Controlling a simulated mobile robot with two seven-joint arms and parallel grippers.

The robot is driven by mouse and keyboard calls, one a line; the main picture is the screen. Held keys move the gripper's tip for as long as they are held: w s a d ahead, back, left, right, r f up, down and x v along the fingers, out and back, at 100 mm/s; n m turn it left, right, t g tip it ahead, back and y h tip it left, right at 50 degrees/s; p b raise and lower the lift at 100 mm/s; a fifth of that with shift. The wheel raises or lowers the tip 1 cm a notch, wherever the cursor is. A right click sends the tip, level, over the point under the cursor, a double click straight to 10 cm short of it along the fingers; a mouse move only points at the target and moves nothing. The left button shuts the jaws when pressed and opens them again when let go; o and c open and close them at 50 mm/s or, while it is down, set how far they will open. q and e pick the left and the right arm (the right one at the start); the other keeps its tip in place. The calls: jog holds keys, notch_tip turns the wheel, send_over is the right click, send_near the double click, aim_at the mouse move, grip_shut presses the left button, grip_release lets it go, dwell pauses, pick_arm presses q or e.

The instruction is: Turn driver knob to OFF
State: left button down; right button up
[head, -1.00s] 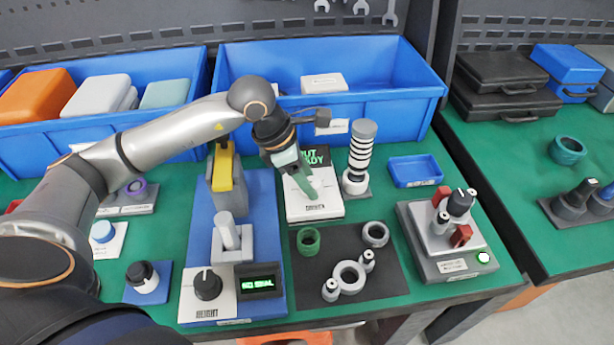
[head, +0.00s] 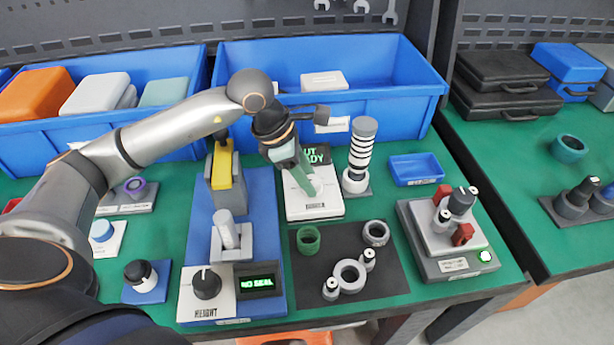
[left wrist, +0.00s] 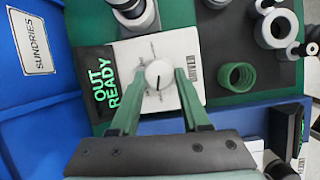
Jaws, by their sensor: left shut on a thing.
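The driver unit (head: 322,209) is a white panel with a dark display reading OUT READY. It stands at the middle of the bench, in front of the large blue bin. Its round white knob (left wrist: 158,74) has a dark pointer line and shows clearly in the left wrist view. My left gripper (left wrist: 160,78) has its green fingers on either side of the knob and is shut on it. In the head view my left gripper (head: 305,182) reaches down over the panel and partly hides the knob. My right gripper is not in view.
Right of the driver stands a black-and-white ringed column (head: 362,150). A dark mat (head: 322,270) with several rings lies in front. A blue base (head: 262,215) carries a yellow-topped press (head: 222,170), a black HEIGHT knob (head: 207,284) and a NO SEAL display (head: 257,284).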

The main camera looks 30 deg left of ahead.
pick_arm(q)
jog(key=shift+w+m+b, duration=0.1)
jog(key=shift+m+b, duration=0.25)
jog(key=shift+m, duration=0.45)
jog(key=shift+a+m+g+h+b, duration=0.1)
jog(key=shift+m+g+h+b, duration=0.2)
jog(key=shift+m+g, duration=0.35)
jog(key=m+b, duration=0.1)
jog(key=m, duration=0.2)
jog(key=shift+w+g, duration=0.2)
jog(key=shift+g, duration=0.15)
jog(key=shift+m, duration=0.45)
jog(key=shift+c, duration=1.9)
grip_release()
